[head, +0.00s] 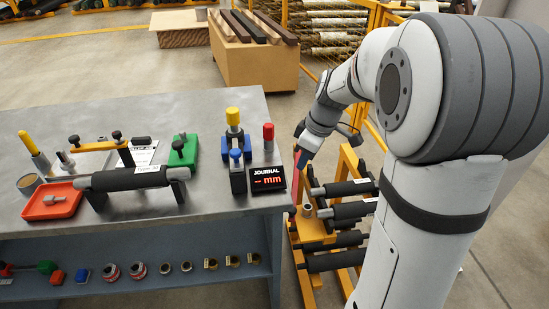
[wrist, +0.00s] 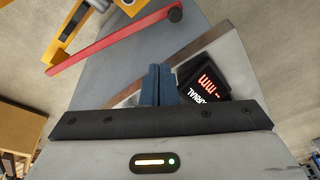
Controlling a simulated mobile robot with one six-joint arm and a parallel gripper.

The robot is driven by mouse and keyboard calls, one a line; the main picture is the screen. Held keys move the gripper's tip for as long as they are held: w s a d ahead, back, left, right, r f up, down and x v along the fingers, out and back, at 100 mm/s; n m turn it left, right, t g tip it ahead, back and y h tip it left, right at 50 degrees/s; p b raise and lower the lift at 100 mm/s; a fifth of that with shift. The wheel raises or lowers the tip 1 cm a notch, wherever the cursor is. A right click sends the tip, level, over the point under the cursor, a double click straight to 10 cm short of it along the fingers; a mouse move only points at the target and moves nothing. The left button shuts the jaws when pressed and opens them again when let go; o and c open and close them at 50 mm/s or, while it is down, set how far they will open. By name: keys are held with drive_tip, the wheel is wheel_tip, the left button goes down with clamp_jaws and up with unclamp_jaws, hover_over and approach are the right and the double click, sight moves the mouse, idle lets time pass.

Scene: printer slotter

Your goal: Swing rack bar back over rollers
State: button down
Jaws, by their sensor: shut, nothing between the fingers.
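The red rack bar (head: 297,183) stands out at the left side of the yellow roller rack (head: 349,160), beside the bench's right edge, clear of the rollers. Dark rollers (head: 340,188) lie across the rack, stacked one above another. In the wrist view the bar (wrist: 110,42) runs slantwise across the upper left, with a dark knob (wrist: 175,13) at its end. My gripper (head: 303,160) is near the bar's upper part. Its blue fingers (wrist: 160,72) are together with nothing between them, apart from the bar in the wrist view.
The grey bench (head: 225,130) is left of my gripper, with the black gauge display (head: 267,179) near its right edge. A roller on a stand (head: 125,178) and a red tray (head: 50,202) lie further left. Yellow railings (head: 375,20) stand behind the rack.

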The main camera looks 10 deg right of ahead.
drive_tip(key=w+d+f+n+b, duration=0.1)
drive_tip(key=w+f+n+b, duration=0.1)
drive_tip(key=w+f+n, duration=0.2)
wheel_tip(320, 180, down, 3)
drive_tip(key=w, duration=0.3)
drive_tip(key=shift+d+f+y, duration=0.2)
drive_tip(key=shift+d+y, duration=0.15)
drive_tip(key=shift+y, duration=0.05)
drive_tip(key=shift+f, duration=0.1)
drive_tip(key=s+b+x, duration=0.1)
drive_tip(key=x, duration=0.8)
drive_tip(key=shift+w+a+f, duration=0.2)
drive_tip(key=shift+w+f, duration=0.2)
drive_tip(key=shift+w, duration=0.05)
